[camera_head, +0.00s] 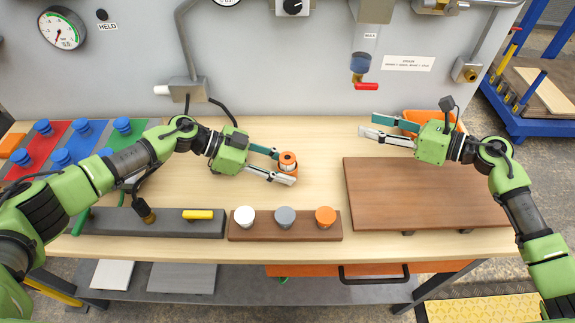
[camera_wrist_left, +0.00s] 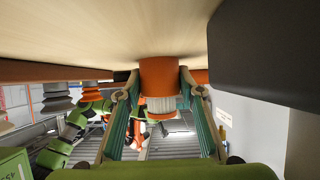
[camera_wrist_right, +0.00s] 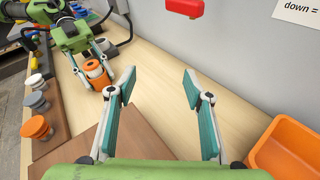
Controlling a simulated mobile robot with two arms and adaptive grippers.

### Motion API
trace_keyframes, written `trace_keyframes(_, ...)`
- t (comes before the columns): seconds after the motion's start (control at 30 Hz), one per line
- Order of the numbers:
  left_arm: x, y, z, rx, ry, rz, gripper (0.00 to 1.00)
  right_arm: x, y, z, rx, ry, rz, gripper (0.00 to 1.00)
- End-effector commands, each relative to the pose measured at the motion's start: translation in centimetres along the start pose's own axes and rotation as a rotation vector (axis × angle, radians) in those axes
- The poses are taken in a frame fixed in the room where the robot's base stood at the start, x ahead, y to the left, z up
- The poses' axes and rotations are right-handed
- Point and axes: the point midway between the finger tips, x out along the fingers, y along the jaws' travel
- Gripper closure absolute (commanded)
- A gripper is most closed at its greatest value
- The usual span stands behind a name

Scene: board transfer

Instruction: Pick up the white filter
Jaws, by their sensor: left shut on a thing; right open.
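The white filter (camera_head: 244,217) stands at the left end of a low brown rack (camera_head: 334,233), beside a grey filter (camera_head: 284,216) and an orange filter (camera_head: 325,215). It also shows at the left of the right wrist view (camera_wrist_right: 34,82). My left gripper (camera_head: 287,167) is behind this row, shut on an orange cylinder with a pale ribbed band (camera_wrist_left: 159,76). The cylinder is at the table top; exact contact is unclear. My right gripper (camera_head: 366,125) is open and empty, at the back right; its spread fingers show in the right wrist view (camera_wrist_right: 160,78).
A brown board (camera_head: 430,195) covers the table's right side. An orange bin (camera_wrist_right: 290,150) stands behind it. A red valve handle (camera_head: 365,86) is on the back panel. A dark bar (camera_head: 120,224) with a yellow piece (camera_head: 198,214) lies left of the rack. Coloured mats hold blue-topped parts.

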Motion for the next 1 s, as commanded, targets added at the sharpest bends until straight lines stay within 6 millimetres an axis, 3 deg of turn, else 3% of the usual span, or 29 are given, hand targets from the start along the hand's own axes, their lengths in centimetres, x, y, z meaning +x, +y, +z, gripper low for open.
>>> trace_keyframes(0.03, 0.0, 0.0, 0.0, 0.000, 0.000, 0.000, 0.77, 0.9, 2.6, -0.2, -0.069, 0.042, 0.081, 0.53)
trace_keyframes(0.1, 0.0, 0.0, 0.0, 0.000, 0.000, 0.000, 0.77, 1.6, 5.7, -0.9, -0.152, 0.094, 0.181, 0.53)
trace_keyframes(0.2, 0.0, 0.0, 0.0, 0.000, 0.000, 0.000, 0.77, 2.0, 8.8, -1.9, -0.236, 0.147, 0.288, 0.53)
trace_keyframes(0.3, 0.0, 0.0, 0.0, 0.000, 0.000, 0.000, 0.77, 2.1, 10.6, -2.5, -0.282, 0.175, 0.347, 0.53)
trace_keyframes(0.7, 0.0, 0.0, 0.0, 0.000, 0.000, 0.000, 0.77, 7.4, 13.2, -4.0, -0.299, 0.184, 0.373, 0.53)
trace_keyframes(1.0, 0.0, 0.0, 0.0, 0.000, 0.000, 0.000, 0.77, 9.9, 14.4, -4.3, -0.297, 0.183, 0.373, 0.53)
